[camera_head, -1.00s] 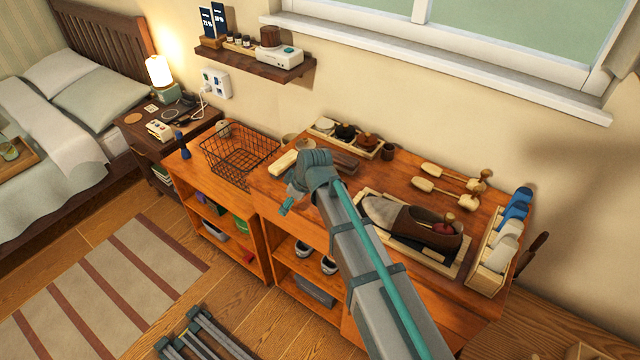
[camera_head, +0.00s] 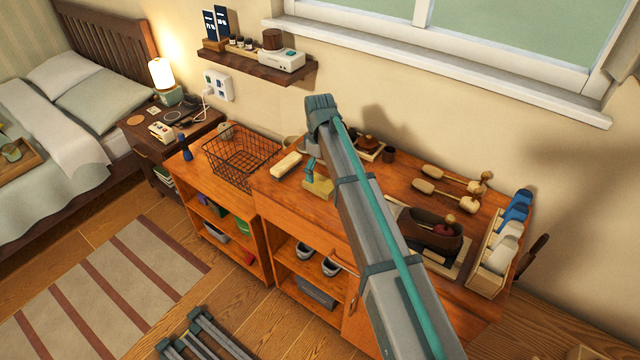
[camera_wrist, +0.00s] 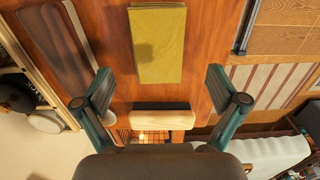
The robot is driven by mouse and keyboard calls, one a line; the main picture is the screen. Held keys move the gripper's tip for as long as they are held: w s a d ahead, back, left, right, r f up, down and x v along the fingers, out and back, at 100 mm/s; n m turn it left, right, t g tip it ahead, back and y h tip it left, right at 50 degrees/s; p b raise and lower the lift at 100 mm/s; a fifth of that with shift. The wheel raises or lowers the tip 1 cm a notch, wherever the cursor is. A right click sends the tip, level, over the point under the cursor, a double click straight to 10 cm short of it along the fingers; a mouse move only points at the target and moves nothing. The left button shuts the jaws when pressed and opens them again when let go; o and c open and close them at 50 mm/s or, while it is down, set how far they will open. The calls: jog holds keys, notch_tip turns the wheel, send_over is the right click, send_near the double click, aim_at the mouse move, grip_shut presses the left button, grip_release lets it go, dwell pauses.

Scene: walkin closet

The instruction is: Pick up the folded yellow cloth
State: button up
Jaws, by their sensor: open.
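The folded yellow cloth (camera_wrist: 158,45) lies flat on the wooden bench top, in the upper middle of the wrist view. In the head view it shows as a small yellowish patch (camera_head: 319,187), partly covered by my arm. My gripper (camera_wrist: 160,88) is open and empty. Its two fingers stand wide apart in the wrist view, one on each side, with the cloth's near edge just beyond the gap between them. In the head view my gripper (camera_head: 312,167) points down above the bench, close to the cloth.
A pale wooden brush (camera_wrist: 163,119) lies near the cloth. A dark wooden piece (camera_wrist: 62,45) lies on the cloth's other side. A black wire basket (camera_head: 240,155) stands at the left. A shoe tray (camera_head: 460,262) and a wooden box (camera_head: 487,280) are at the right.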

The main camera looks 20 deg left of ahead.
aim_at(320, 182)
jog(key=shift+w+f+p, duration=0.1)
jog(key=shift+f+p, duration=1.2)
jog(key=shift+f, duration=1.4)
jog(key=c, duration=1.1)
jog(key=shift+r, duration=0.15)
